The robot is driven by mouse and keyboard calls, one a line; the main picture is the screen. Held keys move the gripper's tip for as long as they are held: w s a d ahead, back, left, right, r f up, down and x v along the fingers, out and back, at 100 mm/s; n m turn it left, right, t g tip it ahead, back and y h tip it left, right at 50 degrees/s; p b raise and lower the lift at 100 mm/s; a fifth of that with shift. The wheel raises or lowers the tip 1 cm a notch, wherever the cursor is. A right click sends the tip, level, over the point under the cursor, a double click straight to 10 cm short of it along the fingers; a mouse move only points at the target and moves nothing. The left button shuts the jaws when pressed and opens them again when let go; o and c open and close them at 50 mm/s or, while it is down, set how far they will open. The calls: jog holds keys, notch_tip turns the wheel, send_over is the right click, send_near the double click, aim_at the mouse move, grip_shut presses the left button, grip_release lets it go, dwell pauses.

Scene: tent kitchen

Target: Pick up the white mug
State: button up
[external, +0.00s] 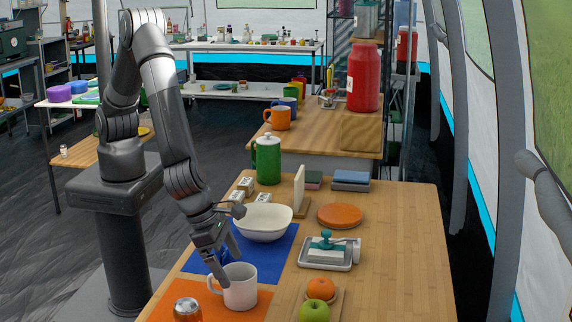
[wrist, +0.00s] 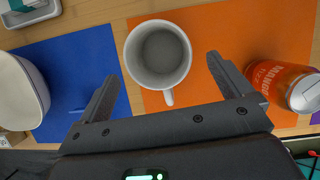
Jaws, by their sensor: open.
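The white mug (external: 240,288) stands upright on an orange mat (external: 262,308) near the front of the wooden table. In the wrist view the mug (wrist: 158,54) is seen from above, empty, with its handle pointing toward my gripper. My gripper (external: 226,272) is just above and to the left of the mug in the external view. In the wrist view my gripper (wrist: 158,82) is open, one finger on each side of the mug's handle side, with gaps between fingers and mug. Nothing is held.
An orange can (external: 187,309) stands beside the mug, near one finger in the wrist view (wrist: 282,86). A white bowl (external: 263,222) is on the blue mat (external: 283,247).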

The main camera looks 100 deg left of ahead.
jog(key=shift+x, duration=2.9)
jog(key=shift+c, duration=0.5)
jog(key=c, duration=1)
